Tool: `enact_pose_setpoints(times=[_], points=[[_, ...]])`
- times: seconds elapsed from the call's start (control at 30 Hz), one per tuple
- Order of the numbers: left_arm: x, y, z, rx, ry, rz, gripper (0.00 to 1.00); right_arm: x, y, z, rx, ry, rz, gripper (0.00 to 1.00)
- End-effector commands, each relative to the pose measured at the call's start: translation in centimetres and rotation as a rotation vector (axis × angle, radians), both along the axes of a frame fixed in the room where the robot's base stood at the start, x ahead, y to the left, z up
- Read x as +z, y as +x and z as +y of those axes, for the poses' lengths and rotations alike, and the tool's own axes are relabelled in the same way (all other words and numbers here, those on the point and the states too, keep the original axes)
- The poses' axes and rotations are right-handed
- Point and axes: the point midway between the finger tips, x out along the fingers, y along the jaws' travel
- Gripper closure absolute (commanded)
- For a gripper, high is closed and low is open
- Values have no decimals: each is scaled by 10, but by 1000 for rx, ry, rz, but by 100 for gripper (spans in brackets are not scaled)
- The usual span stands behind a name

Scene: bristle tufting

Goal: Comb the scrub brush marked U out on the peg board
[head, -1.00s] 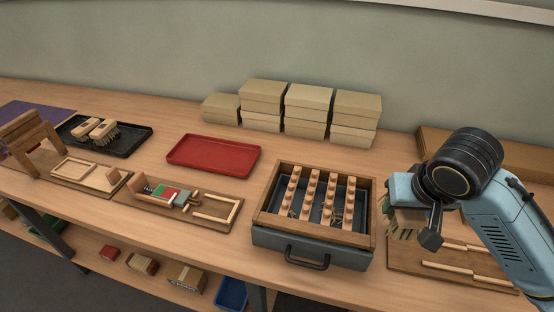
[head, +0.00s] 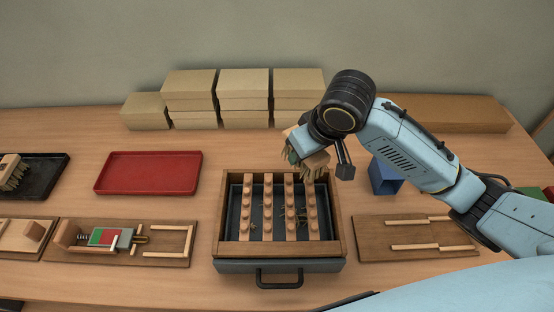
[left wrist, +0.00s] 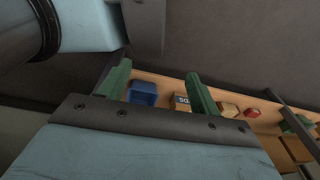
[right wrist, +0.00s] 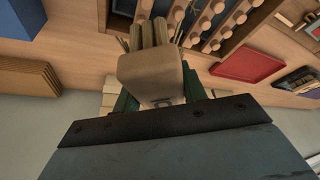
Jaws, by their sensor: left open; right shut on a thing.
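My right gripper (head: 299,150) is shut on a wooden scrub brush (head: 315,162) with tan bristles, held above the far right edge of the peg board (head: 333,183). The brush (right wrist: 150,72) fills the middle of the right wrist view. A dark U-like mark shows on its block near the fingers, and its bristles point toward the pegs. The brush looks apart from the pegs. The peg board is a wooden frame with several rows of pegs over a dark tray, where stray bristles lie. My left gripper (left wrist: 158,85) is open and empty, seen only in the left wrist view.
A red tray (head: 148,173) and a wooden fixture with a red-green card (head: 105,237) are to the left. Stacked boxes (head: 243,95) stand behind. A blue bin (head: 384,177) and a board with rails (head: 418,238) are to the right. A black tray (head: 52,176) holds another brush.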

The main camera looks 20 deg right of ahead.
Motion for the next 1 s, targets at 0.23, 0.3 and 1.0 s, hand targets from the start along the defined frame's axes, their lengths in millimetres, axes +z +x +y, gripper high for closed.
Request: enact_pose_setpoints(times=[0.23,0.3,1.0], points=[[76,-42,2,2,4,63,37,15,-15,30,424,3,6,77],[94,-46,1,2,4,70,37,16,-20,38,540,3,5,77],[193,-22,-14,6,-17,31,37,15,-71,78,1207,4,-3,77]])
